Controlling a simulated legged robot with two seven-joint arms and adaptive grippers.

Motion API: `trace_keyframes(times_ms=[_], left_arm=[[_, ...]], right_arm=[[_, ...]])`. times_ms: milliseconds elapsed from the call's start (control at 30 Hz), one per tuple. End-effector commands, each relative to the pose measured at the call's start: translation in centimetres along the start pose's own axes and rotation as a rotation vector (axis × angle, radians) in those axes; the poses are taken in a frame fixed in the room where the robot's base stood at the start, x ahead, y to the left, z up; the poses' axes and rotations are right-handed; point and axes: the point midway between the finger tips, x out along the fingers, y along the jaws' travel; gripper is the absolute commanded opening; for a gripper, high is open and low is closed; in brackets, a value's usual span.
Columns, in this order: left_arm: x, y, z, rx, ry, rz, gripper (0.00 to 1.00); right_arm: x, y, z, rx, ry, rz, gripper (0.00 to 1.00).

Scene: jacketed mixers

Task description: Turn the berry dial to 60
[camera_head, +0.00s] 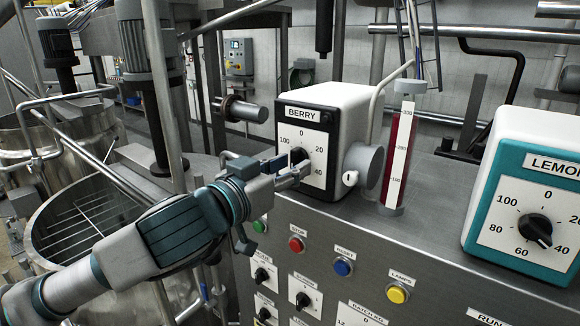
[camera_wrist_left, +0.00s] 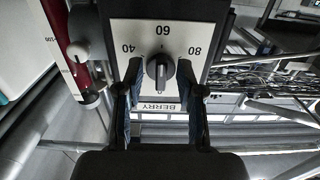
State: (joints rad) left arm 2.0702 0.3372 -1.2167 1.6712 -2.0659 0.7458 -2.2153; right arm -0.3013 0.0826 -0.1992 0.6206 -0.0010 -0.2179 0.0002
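The berry dial is a white face on a black-framed box labelled BERRY (camera_head: 309,114), with a black knob (camera_wrist_left: 160,70) at its centre. In the left wrist view the face appears upside down, with 60 at the top, 40 at left and 80 at right. A light mark on the knob seems to point down toward the BERRY label, away from 60. My left gripper (camera_head: 296,167) is at the dial, covering part of its face in the head view. Its fingers (camera_wrist_left: 162,82) stand open on either side of the knob, with gaps visible. My right gripper is not in view.
A teal-framed LEMON dial box (camera_head: 525,195) stands at right. A red-filled gauge tube (camera_head: 398,155) and a grey round fitting (camera_head: 364,166) are just right of the berry box. Coloured buttons (camera_head: 342,267) line the front panel below. Steel vessels (camera_head: 88,215) stand at left.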

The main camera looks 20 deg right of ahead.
Motion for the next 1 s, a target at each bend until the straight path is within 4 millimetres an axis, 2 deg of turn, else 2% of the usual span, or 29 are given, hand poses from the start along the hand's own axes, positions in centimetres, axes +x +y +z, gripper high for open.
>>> trace_keyframes(times_ms=[300,500,667,1000], left_arm=[[-6.7,-0.5,0.1,-0.003,0.0,-0.002,0.38],[-9.7,-0.4,0.3,-0.003,-0.004,-0.003,0.38],[-10.6,-0.4,0.4,-0.004,-0.006,-0.002,0.38],[-10.7,-0.4,0.3,-0.004,-0.005,-0.002,0.38]], right_arm=[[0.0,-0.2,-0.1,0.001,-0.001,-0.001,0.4],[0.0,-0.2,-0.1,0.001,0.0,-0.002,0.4],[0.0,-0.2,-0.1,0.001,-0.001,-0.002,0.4],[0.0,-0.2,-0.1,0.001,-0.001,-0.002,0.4]])
